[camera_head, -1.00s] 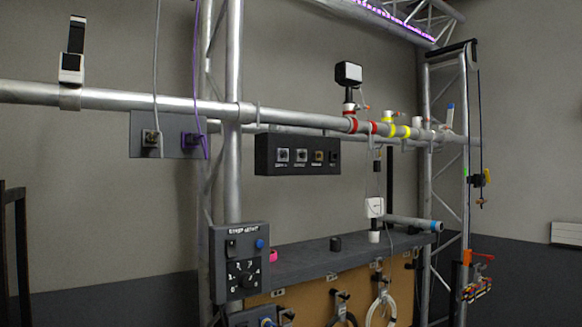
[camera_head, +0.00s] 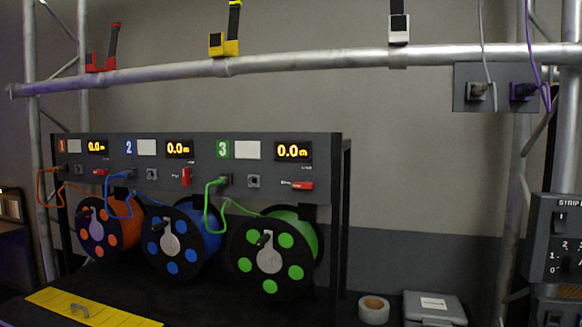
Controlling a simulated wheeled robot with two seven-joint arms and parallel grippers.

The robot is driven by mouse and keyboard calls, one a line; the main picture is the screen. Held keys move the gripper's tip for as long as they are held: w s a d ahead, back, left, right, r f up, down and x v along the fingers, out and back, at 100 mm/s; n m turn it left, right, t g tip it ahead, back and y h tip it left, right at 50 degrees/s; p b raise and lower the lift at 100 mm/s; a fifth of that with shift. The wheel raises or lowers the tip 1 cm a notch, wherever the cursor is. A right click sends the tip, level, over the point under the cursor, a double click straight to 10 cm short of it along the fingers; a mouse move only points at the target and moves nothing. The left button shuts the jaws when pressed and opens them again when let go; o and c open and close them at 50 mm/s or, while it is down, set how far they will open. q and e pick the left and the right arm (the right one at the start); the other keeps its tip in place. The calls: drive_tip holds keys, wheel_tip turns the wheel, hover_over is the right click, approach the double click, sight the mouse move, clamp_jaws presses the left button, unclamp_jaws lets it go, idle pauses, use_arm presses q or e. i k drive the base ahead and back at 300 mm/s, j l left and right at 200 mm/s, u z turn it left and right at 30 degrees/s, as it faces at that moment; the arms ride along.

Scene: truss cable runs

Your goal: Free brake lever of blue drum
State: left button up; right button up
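The blue drum (camera_head: 183,238) hangs in the middle bay of a dark rack, with blue dots on its black flange and a grey hub. Above it, the panel marked 2 carries a red brake lever (camera_head: 186,176) that stands upright. A blue cable (camera_head: 118,204) runs from that panel down to the blue drum. The red lever of panel 1 (camera_head: 101,172) and the red lever of panel 3 (camera_head: 303,185) both lie roughly level. Neither of my grippers shows in the head view.
An orange drum (camera_head: 97,228) hangs left of the blue one and a green drum (camera_head: 273,255) right. A yellow strip (camera_head: 92,308) lies in front. A tape roll (camera_head: 374,310) and grey case (camera_head: 434,309) sit at lower right. A metal pipe (camera_head: 290,64) crosses above the rack.

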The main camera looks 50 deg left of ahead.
sight(187, 176)
drive_tip(key=u, duration=2.3)
